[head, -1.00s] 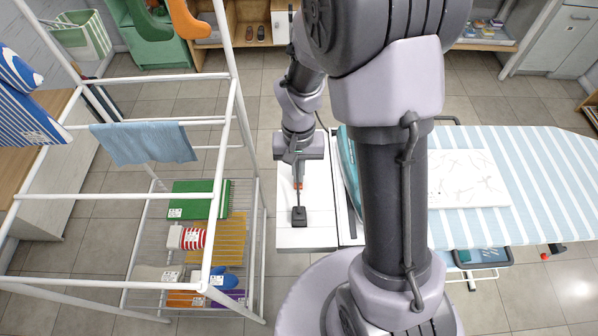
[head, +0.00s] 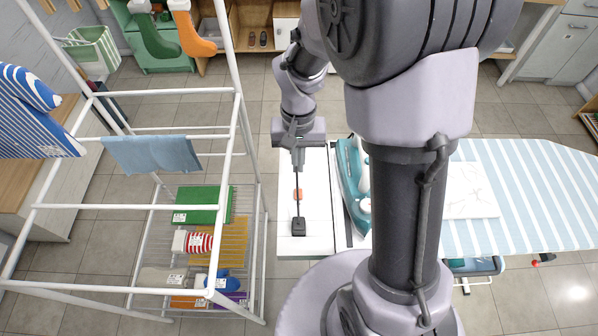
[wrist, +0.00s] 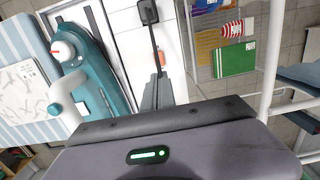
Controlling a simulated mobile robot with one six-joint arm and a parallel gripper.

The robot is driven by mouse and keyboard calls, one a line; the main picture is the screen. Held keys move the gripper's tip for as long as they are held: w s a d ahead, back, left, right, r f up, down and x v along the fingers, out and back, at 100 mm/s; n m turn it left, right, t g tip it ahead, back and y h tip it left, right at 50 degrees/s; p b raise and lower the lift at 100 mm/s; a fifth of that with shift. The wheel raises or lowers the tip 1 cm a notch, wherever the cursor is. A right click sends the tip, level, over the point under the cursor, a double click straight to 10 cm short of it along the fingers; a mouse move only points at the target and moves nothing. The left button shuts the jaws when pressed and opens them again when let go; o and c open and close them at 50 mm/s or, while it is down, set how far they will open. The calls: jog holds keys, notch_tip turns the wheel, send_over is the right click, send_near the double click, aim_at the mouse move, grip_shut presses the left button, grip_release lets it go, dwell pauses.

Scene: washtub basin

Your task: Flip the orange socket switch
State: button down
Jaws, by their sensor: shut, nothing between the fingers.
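The orange socket switch (head: 297,194) is a small orange piece on the white board beside the iron. A black plug (head: 298,227) with a dark cord lies in front of it. My gripper (head: 298,173) is shut and empty, just behind the switch in the head view. In the wrist view the shut fingers (wrist: 159,78) end close to the orange switch (wrist: 162,58), with the black plug (wrist: 147,12) beyond. I cannot tell whether the fingertips touch the switch. Its tilt is too small to make out.
A teal iron (head: 352,185) stands on the board close to the right of my gripper. A striped ironing board (head: 530,190) extends right. A white drying rack (head: 240,120) with cloths and shelf items stands left. Tiled floor is open behind.

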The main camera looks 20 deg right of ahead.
jog(key=r, duration=0.2)
jog(key=r+p, duration=0.1)
jog(key=r, duration=0.1)
jog(key=shift+w+d+r, duration=0.1)
jog(key=shift+w+r, duration=0.05)
jog(key=shift+w, duration=0.05)
